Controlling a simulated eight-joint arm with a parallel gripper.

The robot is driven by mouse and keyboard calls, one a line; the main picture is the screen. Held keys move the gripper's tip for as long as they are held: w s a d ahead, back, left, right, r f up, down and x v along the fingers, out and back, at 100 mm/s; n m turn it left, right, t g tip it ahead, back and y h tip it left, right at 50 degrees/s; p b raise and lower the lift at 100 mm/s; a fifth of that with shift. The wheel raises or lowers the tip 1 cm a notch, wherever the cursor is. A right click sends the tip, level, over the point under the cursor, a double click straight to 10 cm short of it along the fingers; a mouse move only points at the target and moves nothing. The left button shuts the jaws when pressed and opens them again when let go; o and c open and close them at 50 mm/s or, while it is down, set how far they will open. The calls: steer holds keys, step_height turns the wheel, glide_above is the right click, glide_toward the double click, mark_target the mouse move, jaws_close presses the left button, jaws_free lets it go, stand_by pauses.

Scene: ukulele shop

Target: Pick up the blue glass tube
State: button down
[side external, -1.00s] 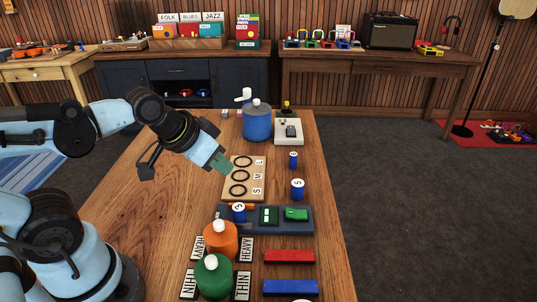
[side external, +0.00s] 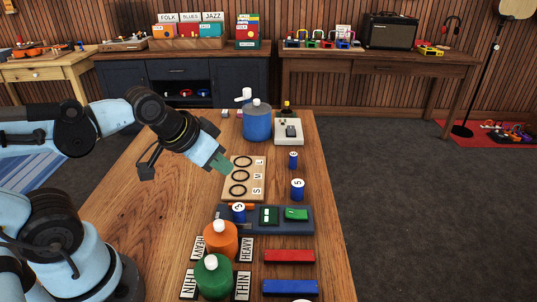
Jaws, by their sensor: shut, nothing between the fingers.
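Several small blue cylinders with white marked tops could be the blue glass tube; I cannot tell which is meant. One blue cylinder (side external: 298,191) stands upright at the table's right side. A smaller blue cylinder (side external: 293,162) stands behind it. Another blue cylinder (side external: 239,217) stands at the left of a dark blue tray (side external: 288,228). My gripper (side external: 225,168) is shut and empty, pointing down and right over the left edge of a wooden board (side external: 256,192) with three black rings and letters S, M, L. It is apart from all the cylinders.
A big blue jar (side external: 257,124) and a pale box (side external: 289,132) stand at the table's far end. Orange (side external: 220,243) and green (side external: 213,280) jars stand in front, beside red (side external: 289,256) and blue (side external: 290,288) bars. The left of the wooden table (side external: 165,195) is clear.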

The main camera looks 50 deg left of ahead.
steer(key=c, duration=0.8)
jaws_free()
steer(key=shift+o, duration=0.2)
steer(key=n+g+y, duration=0.1)
steer(key=n+g, duration=0.5)
steer(key=n, duration=0.3)
glide_toward(239, 208)
steer(key=shift+w+a+f, duration=0.2)
steer(key=shift+f, duration=1.55)
steer(key=shift+w+a+f, duration=0.15)
steer(key=shift+w+f, duration=0.05)
steer(key=shift+f, duration=1.55)
steer(key=shift+w+a+f, duration=0.15)
steer(key=shift+a+f, duration=0.05)
steer(key=shift+f, duration=1.55)
